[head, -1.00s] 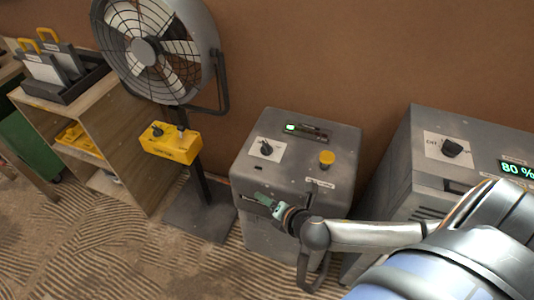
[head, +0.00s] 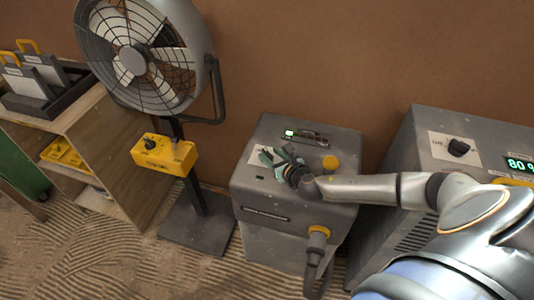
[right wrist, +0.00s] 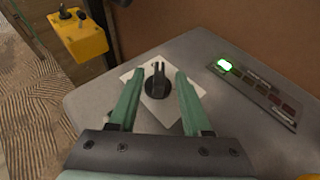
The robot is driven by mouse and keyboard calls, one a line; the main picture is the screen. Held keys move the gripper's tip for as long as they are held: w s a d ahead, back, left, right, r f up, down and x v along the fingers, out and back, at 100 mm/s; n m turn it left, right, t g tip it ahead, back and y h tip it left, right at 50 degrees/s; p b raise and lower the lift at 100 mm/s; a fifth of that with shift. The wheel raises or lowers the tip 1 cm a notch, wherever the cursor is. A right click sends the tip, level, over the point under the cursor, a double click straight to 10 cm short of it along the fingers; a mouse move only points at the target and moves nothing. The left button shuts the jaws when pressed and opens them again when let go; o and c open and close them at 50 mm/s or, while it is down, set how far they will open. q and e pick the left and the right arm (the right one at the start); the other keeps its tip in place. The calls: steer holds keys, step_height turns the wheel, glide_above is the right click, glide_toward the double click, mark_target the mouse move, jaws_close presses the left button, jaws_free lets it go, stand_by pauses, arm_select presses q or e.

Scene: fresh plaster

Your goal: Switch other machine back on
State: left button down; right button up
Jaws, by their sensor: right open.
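The grey machine (head: 262,213) in the middle stands by the wall, with a lit green lamp on its top panel. Its black rotary knob (right wrist: 158,82) sits on a white label plate (right wrist: 143,76) in the right wrist view. My right gripper (right wrist: 156,80) is open, its two green fingers on either side of the knob, with gaps visible; I cannot tell whether they touch it. In the head view, my right gripper (head: 271,160) is over the label and hides the knob. My left gripper is not in view.
A second grey machine (head: 397,210) at right has a knob (head: 459,147) and an 80 % display (head: 520,165). A fan (head: 137,58) with a yellow control box (head: 164,154) stands at left, beside a wooden shelf (head: 128,150). A yellow button (head: 331,163) is near my right arm.

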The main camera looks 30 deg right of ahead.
mark_target(268, 153)
steer(key=shift+x, duration=1.55)
jaws_close()
